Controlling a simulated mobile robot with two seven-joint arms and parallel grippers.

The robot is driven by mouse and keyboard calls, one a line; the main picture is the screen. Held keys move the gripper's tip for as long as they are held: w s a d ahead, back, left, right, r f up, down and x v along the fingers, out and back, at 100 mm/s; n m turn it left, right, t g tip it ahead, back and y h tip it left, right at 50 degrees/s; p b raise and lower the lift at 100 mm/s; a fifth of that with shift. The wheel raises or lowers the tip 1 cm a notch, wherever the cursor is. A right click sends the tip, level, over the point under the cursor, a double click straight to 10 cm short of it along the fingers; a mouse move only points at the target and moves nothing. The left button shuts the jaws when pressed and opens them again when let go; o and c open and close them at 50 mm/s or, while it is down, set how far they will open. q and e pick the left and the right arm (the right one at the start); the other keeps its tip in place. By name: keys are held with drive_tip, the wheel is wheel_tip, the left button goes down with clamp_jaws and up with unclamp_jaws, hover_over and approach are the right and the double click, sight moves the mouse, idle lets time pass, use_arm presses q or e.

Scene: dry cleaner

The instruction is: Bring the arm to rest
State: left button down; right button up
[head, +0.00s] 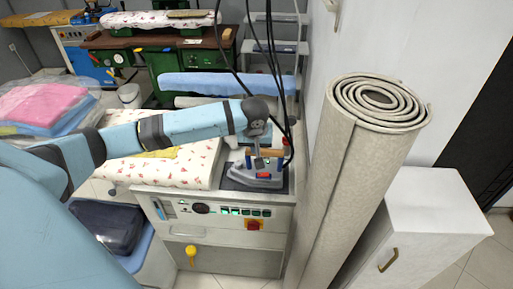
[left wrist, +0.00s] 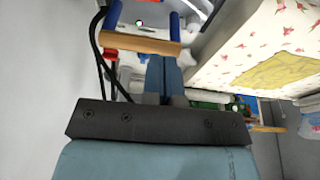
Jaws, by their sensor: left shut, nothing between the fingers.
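My left arm reaches in from the left across the ironing station. Its gripper (head: 259,163) points down at the iron (head: 258,181), in front of or beside its wooden handle; the head view does not settle contact. In the left wrist view the shut blue fingers (left wrist: 164,75) hold nothing. The iron's wooden handle (left wrist: 138,41) shows just past the fingertips there. The iron sits on a dark rest at the right end of the station. My right gripper is not in view.
The floral ironing board (head: 180,170) with a yellow cloth (head: 157,154) lies left of the iron. Black cables (head: 280,90) hang close to the gripper. A rolled carpet (head: 352,170) and a white cabinet (head: 425,225) stand right. Bagged laundry (head: 45,103) is at left.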

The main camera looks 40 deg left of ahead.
use_arm(q)
drive_tip(key=s+d+f+m+t+h, duration=0.2)
drive_tip(key=s+d+f+m+h, duration=0.15)
drive_tip(key=d+f, duration=0.35)
drive_tip(key=s+d+f+m+t+h, duration=0.1)
drive_tip(key=s+d+f+m+h, duration=0.1)
drive_tip(key=s+d+f, duration=0.5)
drive_tip(key=s+d+f+m+t, duration=0.1)
drive_tip(key=s+d+m+t, duration=0.1)
drive_tip(key=s, duration=0.5)
drive_tip(key=s+d+f+m+t+p, duration=0.1)
drive_tip(key=s+d+f+m+t, duration=0.1)
drive_tip(key=s, duration=0.5)
drive_tip(key=shift+s+f+t+y, duration=0.15)
drive_tip(key=shift+s+t+y, duration=0.25)
drive_tip(key=shift+t, duration=0.2)
